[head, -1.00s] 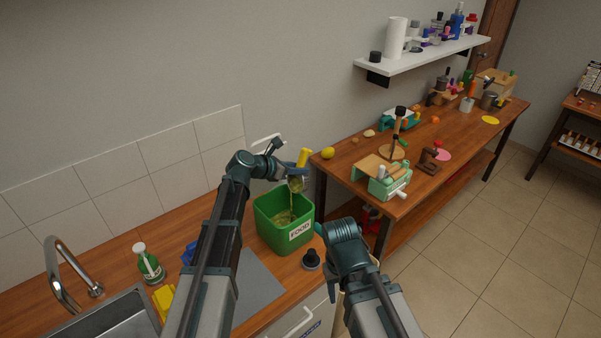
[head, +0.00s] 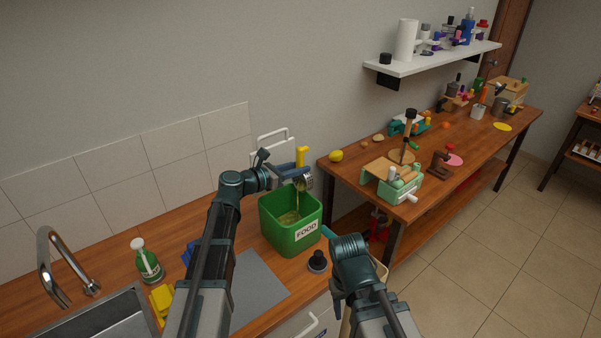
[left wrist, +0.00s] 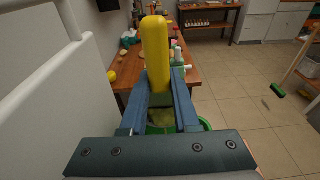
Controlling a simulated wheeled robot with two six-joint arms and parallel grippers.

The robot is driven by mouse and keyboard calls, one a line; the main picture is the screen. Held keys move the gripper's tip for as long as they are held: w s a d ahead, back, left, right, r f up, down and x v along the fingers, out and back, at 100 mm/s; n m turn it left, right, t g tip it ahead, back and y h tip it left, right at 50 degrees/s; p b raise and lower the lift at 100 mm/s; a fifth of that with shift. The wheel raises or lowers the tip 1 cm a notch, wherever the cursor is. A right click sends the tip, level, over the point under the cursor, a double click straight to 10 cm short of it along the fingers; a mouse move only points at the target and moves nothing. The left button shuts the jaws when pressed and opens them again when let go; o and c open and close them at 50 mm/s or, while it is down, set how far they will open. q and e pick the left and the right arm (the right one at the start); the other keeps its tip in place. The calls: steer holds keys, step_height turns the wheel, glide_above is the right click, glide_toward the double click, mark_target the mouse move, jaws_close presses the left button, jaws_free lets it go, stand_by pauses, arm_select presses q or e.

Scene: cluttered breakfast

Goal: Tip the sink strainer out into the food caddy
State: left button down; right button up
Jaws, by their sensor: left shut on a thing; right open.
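My left gripper (head: 296,170) is shut on the yellow handle (head: 302,154) of the sink strainer, above the green food caddy (head: 282,232). The strainer's metal cup (head: 307,183) is tipped over the caddy's opening, and a thin greenish stream falls from it inside. Some greenish waste shows in the caddy. In the left wrist view the yellow handle (left wrist: 154,55) stands between the blue fingers, with the caddy's green rim (left wrist: 205,123) below; the cup is mostly hidden. My right gripper (head: 345,255) is empty beside the counter's front edge, its jaws hard to see.
A dark round stopper-like thing (head: 317,262) stands on the counter before the caddy. A grey mat (head: 255,283), green bottle (head: 148,262), yellow cloth (head: 161,300) and sink (head: 95,318) lie left. A white rack (head: 272,140) stands behind; a cluttered wooden bench (head: 400,208) is right.

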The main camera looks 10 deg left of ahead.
arm_select(q)
steer(key=s+a+t+h+b, duration=0.1)
steer(key=t+h+b, duration=0.1)
steer(key=b, duration=0.3)
steer(key=s+a+f+t+h+b, duration=0.1)
steer(key=s+b, duration=0.1)
steer(key=b, duration=0.3)
steer(key=shift+a+t+h, duration=0.4)
stand_by(0.5)
steer(key=shift+w, duration=0.1)
stand_by(0.3)
